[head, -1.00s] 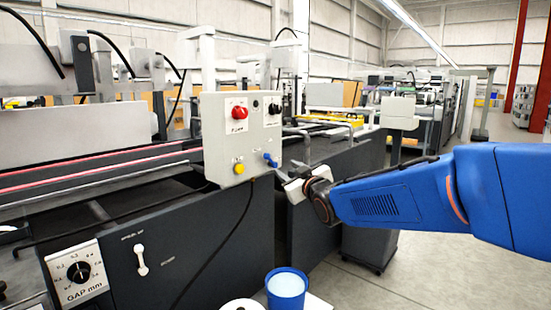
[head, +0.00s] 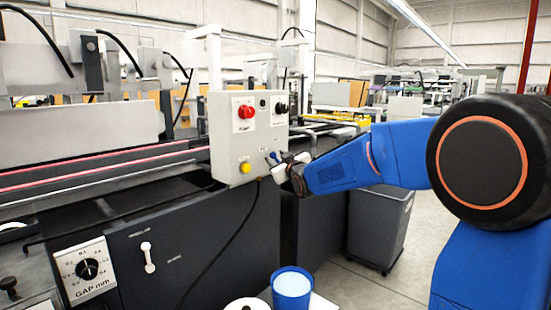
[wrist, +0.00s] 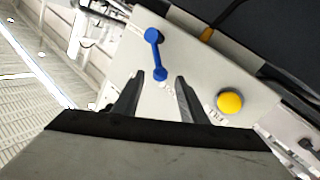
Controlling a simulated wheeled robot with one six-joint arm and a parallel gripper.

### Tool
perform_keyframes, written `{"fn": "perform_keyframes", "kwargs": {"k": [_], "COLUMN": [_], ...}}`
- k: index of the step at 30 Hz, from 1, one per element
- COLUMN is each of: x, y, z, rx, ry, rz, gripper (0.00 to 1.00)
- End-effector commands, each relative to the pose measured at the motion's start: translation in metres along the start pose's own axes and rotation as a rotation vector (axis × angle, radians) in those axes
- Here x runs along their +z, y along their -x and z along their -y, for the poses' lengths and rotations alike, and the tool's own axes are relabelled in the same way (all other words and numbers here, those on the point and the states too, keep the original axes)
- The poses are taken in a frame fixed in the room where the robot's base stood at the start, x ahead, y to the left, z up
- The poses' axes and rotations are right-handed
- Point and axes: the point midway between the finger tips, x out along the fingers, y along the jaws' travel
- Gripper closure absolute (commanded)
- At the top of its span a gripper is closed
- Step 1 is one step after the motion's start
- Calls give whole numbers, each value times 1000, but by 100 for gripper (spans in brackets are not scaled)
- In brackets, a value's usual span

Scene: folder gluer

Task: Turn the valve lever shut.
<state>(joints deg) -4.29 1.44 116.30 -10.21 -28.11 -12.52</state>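The blue valve lever (wrist: 154,52) is on the face of the grey control box (head: 228,160). In the wrist view it has a round knob at each end and runs slantwise. In the head view the lever (head: 274,156) is small and partly covered by my gripper (head: 281,164). In the wrist view my gripper (wrist: 159,82) is open, with two dark fingers apart. The lever's lower knob appears between the fingertips, and the rest extends beyond them. I cannot tell whether a finger touches it. Nothing is gripped.
A yellow button (wrist: 229,102) is right of the fingers. A red knob (head: 245,111) and a black knob (head: 281,108) are higher on the box. A blue bin (head: 291,288) stands in front, and a grey bin (head: 380,227) stands below my arm.

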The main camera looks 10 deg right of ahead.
Motion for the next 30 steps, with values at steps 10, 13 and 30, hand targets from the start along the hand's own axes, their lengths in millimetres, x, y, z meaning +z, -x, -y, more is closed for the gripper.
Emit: {"fn": "perform_keyframes", "kwargs": {"k": [10, 13, 30], "x": [0, 0, -2], "y": [-17, -17, -17], "z": [0, 0, 0], "rx": [0, 0, -3], "ry": [0, 0, -14], "rz": [0, 0, 6], "gripper": [61, 61, 100]}}
